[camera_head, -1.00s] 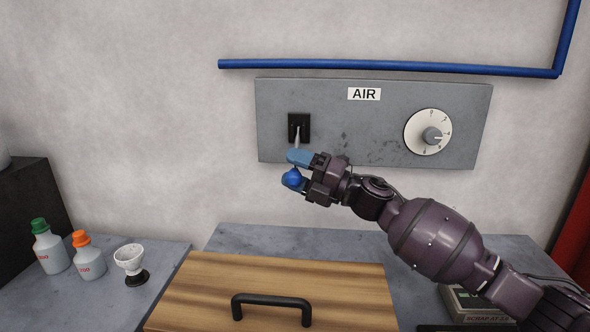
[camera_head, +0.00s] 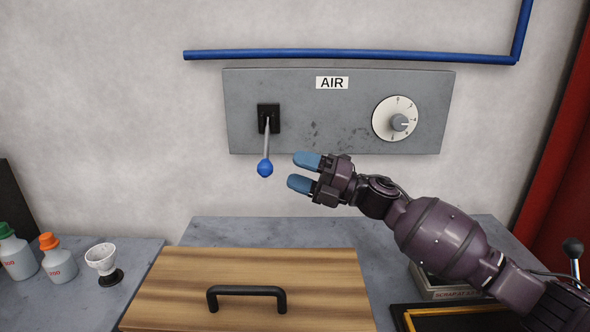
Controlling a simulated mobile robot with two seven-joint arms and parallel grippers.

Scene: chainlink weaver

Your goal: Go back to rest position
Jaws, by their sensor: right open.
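My right gripper (camera_head: 301,172) is open and empty, with its blue fingertips pointing left. It is in front of the lower edge of the grey AIR panel (camera_head: 345,142). The blue-knobbed lever (camera_head: 265,168) hangs down from its black switch plate on the panel. The gripper is just to the right of the knob, with a visible gap between them. My left gripper is not in view.
A wooden lid with a black handle (camera_head: 246,291) lies below the gripper. Two bottles (camera_head: 57,259) and a small white cup (camera_head: 102,259) stand at the left. A dial (camera_head: 397,119) is on the panel. A black-topped lever (camera_head: 573,248) stands at the far right.

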